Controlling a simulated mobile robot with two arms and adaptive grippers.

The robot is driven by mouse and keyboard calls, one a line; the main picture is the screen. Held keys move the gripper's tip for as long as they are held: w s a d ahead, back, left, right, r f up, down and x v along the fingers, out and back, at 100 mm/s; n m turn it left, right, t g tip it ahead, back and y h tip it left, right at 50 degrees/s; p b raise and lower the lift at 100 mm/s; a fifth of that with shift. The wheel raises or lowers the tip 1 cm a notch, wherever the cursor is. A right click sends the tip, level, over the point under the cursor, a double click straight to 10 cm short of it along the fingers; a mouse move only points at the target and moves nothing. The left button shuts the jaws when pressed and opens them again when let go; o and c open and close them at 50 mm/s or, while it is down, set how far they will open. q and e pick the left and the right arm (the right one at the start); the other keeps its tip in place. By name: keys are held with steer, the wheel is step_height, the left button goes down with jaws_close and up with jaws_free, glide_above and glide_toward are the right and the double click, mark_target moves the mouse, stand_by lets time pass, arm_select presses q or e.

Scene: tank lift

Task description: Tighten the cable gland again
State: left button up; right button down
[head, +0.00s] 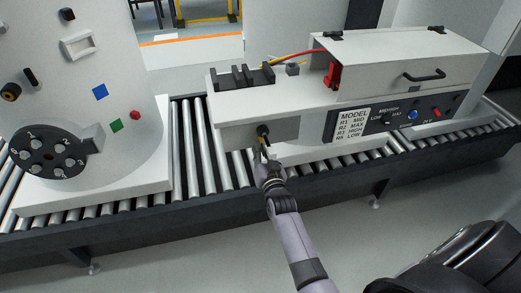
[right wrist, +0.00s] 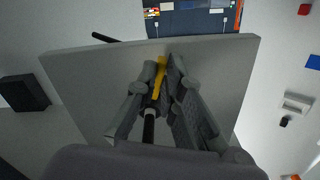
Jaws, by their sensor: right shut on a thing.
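The cable gland (head: 262,130) is a small dark fitting on the light grey front face of the machine box (head: 232,135), near its left end. My right gripper (head: 262,148) is at the gland from the front and is shut on it. In the right wrist view my right gripper (right wrist: 164,80) has its fingers close together near the grey panel (right wrist: 85,85), with a yellow strip and a black cable (right wrist: 149,128) between them. The fingers hide most of the gland there. My left gripper is not in view.
The box stands on a roller conveyor (head: 205,150). On it are a label plate (head: 352,122), knobs, a hinged lid (head: 400,65) with a black handle, and a red lever (head: 333,76). A white tank (head: 80,90) with a black disc flange (head: 48,155) stands at left.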

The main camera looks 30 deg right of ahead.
steer(key=c, duration=1.7)
jaws_free()
steer(key=shift+v, duration=3.8)
